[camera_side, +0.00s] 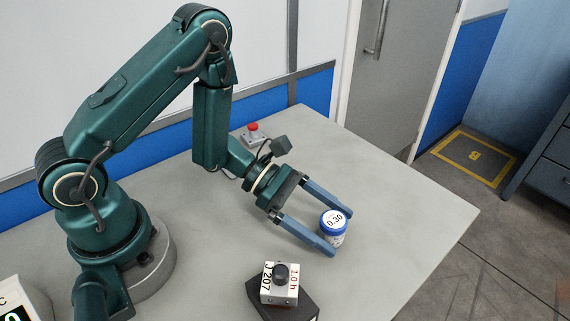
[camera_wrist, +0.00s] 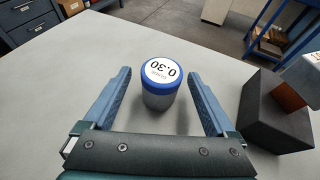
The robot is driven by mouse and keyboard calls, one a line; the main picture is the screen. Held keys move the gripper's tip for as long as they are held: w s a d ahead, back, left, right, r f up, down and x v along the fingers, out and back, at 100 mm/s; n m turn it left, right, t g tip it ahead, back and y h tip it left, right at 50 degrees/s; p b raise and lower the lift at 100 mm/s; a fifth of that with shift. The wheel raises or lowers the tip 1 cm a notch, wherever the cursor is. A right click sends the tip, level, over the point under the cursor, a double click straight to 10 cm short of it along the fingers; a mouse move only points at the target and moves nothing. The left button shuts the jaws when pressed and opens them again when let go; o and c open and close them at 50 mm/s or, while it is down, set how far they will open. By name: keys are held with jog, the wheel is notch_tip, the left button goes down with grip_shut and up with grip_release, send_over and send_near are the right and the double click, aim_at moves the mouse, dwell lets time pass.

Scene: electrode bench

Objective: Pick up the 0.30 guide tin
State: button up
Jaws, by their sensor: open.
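The 0.30 guide tin (camera_side: 333,229) is a small round tin with a blue rim and a white top label reading 0.30. It stands upright on the bench. My gripper (camera_side: 340,232) is open, with its two blue fingers on either side of the tin near their tips. In the wrist view the tin (camera_wrist: 161,84) stands between the fingertips of my gripper (camera_wrist: 160,82), with a visible gap on each side.
A dark block (camera_side: 265,300) carries a silver block marked J 207 (camera_side: 279,291) near the front finger; the dark block (camera_wrist: 268,112) is right of the fingers in the wrist view. A red button (camera_side: 253,128) stands at the back. The bench (camera_side: 410,215) is clear to the right.

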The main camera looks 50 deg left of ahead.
aim_at(345, 245)
jog(key=shift+x, duration=1.85)
grip_shut()
jog(key=shift+r, duration=0.15)
